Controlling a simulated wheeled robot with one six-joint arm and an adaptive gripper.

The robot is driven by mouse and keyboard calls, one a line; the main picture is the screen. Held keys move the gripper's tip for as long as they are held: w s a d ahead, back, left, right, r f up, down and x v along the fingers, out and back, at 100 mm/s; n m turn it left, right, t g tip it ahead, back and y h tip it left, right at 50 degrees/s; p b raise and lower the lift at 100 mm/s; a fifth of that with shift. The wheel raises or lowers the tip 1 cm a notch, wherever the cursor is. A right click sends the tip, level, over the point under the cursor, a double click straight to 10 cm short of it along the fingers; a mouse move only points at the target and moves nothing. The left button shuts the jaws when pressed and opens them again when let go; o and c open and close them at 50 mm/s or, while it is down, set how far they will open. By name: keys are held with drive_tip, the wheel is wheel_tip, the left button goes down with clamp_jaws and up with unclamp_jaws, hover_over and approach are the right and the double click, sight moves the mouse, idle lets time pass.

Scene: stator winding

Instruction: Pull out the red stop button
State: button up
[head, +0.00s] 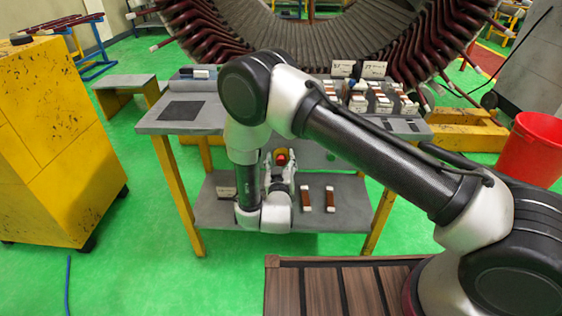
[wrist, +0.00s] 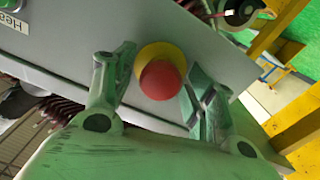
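The red stop button (wrist: 160,80) sits on a yellow round base on a grey panel in the wrist view. In the head view the red button (head: 281,159) shows small under the table top, at the end of my arm. My gripper (wrist: 155,85) is open, with one finger on the left and one on the right of the button. The left fingertip reaches close to the yellow base; whether either finger touches the button I cannot tell. In the head view my gripper (head: 281,170) is partly hidden by my own wrist.
The grey work table (head: 165,127) carries small parts and labels; its lower shelf (head: 345,215) holds two brown-and-white pieces (head: 318,199). A yellow cabinet (head: 60,140) stands left and a red bin (head: 532,150) right. A large stator (head: 330,40) is behind. Green floor is free at left.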

clamp_jaws()
drive_tip(key=shift+s, duration=0.5)
drive_tip(key=shift+o, duration=1)
unclamp_jaws()
drive_tip(key=s, duration=0.7)
drive_tip(key=shift+s+a, duration=0.15)
drive_tip(key=shift+s, duration=0.1)
